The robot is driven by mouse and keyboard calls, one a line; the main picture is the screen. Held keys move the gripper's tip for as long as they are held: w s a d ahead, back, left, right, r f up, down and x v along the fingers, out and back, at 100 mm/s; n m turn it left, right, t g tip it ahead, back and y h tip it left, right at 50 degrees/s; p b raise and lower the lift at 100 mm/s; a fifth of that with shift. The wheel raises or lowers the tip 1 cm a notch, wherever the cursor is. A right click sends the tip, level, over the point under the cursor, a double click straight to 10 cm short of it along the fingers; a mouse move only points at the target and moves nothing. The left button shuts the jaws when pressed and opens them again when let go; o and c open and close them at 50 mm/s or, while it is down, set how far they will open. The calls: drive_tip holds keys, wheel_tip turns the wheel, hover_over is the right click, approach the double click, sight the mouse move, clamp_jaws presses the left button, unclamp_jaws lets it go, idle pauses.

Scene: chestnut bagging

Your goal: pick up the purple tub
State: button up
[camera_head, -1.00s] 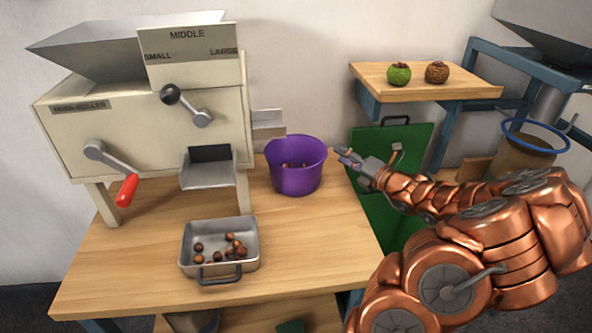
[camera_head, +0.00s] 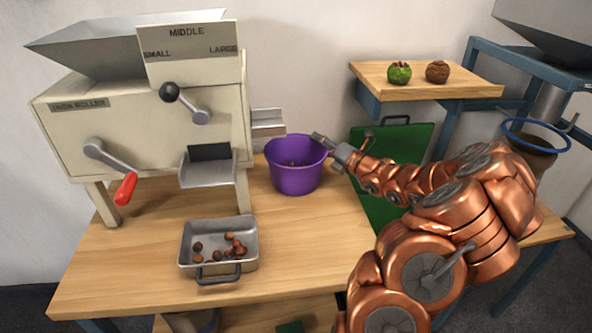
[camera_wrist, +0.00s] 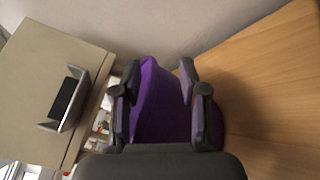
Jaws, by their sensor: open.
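The purple tub (camera_head: 296,178) stands upright on the wooden table, just right of the machine, with a few chestnuts inside. My gripper (camera_head: 322,141) is at the tub's right rim in the head view, coming in from the right. In the wrist view the tub (camera_wrist: 160,110) shows between the two spread fingers of my gripper (camera_wrist: 158,92). The fingers are open, one on each side of part of the tub. I cannot tell whether they touch it. The gripper's palm hides the tub's lower part in the wrist view.
The cream machine (camera_head: 150,130) with its side chute (camera_head: 268,122) stands close to the tub's left. A metal tray (camera_head: 219,262) with several chestnuts sits at the front. A small shelf (camera_head: 425,90) holds a green and a brown ball. A green panel (camera_head: 400,150) stands behind my arm.

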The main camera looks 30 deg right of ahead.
drive_tip(key=shift+w+a, duration=0.1)
drive_tip(key=shift+w, duration=0.15)
clamp_jaws()
